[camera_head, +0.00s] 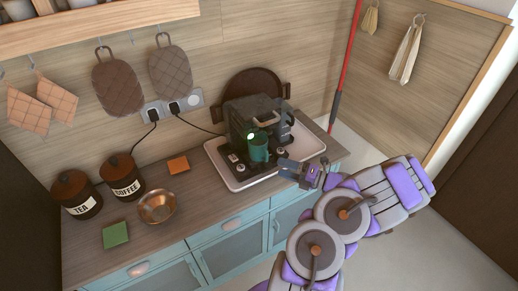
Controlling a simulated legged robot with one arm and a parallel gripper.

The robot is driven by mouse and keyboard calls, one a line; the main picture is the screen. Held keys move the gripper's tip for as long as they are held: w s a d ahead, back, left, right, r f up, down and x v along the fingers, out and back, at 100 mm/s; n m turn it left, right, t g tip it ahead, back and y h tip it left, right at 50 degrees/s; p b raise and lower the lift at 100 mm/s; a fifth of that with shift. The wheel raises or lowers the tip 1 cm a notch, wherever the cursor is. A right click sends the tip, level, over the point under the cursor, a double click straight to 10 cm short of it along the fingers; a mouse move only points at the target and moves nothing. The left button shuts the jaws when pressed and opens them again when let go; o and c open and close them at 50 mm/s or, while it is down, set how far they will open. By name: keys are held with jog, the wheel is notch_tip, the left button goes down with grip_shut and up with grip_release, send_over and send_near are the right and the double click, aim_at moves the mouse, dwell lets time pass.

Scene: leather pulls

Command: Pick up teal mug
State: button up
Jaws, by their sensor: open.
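The teal mug (259,149) stands upright on the front of the dark coffee machine (240,118), under its spout. My gripper (284,168) is in front of the machine, just right of the mug and a little lower in the picture, pointing toward it. It is open and appears apart from the mug. The small size hides the exact gap between the fingers and the mug. The mug's handle cannot be made out.
The machine sits on a white-rimmed tray (237,186). A copper bowl (157,207), TEA (76,195) and COFFEE (123,178) canisters, a green sponge (115,235) and an orange block (178,165) are further left. Counter space between bowl and tray is clear.

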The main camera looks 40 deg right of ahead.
aim_at(268, 157)
jog(key=s+d+f+m+t+h, duration=0.1)
jog(key=s+d+f+m+h, duration=0.4)
jog(key=s+d+m, duration=0.15)
jog(key=shift+n, duration=0.35)
jog(key=w+b, duration=0.1)
jog(key=w, duration=0.4)
jog(key=w+a+b, duration=0.1)
jog(key=w+b, duration=0.1)
jog(key=w, duration=0.4)
jog(key=w+a+b, duration=0.1)
jog(key=w, duration=0.5)
jog(key=shift+w+a+f+b, duration=0.1)
jog(key=shift+a+f+b, duration=0.1)
jog(key=shift+f+b, duration=0.15)
jog(key=shift+r, duration=0.1)
jog(key=c, duration=1.2)
